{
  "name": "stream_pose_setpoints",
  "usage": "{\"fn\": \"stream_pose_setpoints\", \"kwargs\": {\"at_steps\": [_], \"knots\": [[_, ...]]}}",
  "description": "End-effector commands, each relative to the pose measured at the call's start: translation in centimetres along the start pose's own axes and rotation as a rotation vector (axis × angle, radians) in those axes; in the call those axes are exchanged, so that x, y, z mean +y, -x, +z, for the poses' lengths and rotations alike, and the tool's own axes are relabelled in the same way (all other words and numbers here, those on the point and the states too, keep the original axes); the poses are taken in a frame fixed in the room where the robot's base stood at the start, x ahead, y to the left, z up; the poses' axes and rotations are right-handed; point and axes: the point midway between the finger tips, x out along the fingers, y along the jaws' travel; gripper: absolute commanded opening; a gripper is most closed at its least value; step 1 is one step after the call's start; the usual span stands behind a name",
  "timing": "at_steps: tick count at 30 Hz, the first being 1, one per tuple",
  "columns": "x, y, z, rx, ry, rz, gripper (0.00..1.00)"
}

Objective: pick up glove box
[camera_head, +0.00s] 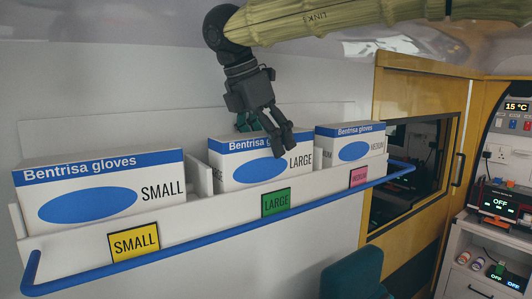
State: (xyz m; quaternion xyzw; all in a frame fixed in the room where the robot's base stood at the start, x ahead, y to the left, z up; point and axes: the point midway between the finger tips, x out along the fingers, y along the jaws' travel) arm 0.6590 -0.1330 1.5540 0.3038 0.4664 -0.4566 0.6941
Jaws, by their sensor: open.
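Three white and blue "Bentrisa gloves" boxes stand upright in a white wall shelf (200,229). The SMALL box (160,205) is at the left, the LARGE box (232,176) in the middle, and the MEDIUM box (326,157) at the right. My gripper (282,146) hangs from above, pointing down, in front of the LARGE box's upper right part. It is open and holds nothing. It hides part of the LARGE box's front and top edge. I cannot tell whether its fingers touch the box.
A blue rail (150,248) runs along the shelf's front. Yellow (134,242), green (276,202) and pink (359,176) labels mark the compartments. Dividers stand between boxes. A yellow-framed window (372,145), a teal seat (355,275) and a white cabinet (470,287) are at right.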

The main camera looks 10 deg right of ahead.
Motion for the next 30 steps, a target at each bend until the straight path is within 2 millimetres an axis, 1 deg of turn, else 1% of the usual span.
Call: {"fn": "stream_pose_setpoints", "kwargs": {"at_steps": [7,15,17,21,23,24,27,30], "knots": [[0.0,-2.0,-0.1,0.001,0.002,0.003,0.82],[-0.1,-2.3,-0.1,0.0,0.001,0.004,0.82],[-0.1,-2.3,-0.1,-0.001,0.001,0.004,0.73],[-0.1,-2.3,-0.1,-0.001,0.001,0.004,0.47],[-0.1,-2.3,-0.1,-0.001,0.001,0.004,0.37],[-0.1,-2.3,-0.1,-0.001,0.001,0.004,0.29],[-0.1,-2.3,-0.1,-0.001,0.0,0.005,0.14],[-0.1,-2.3,-0.1,-0.001,0.0,0.005,0.14]]}}
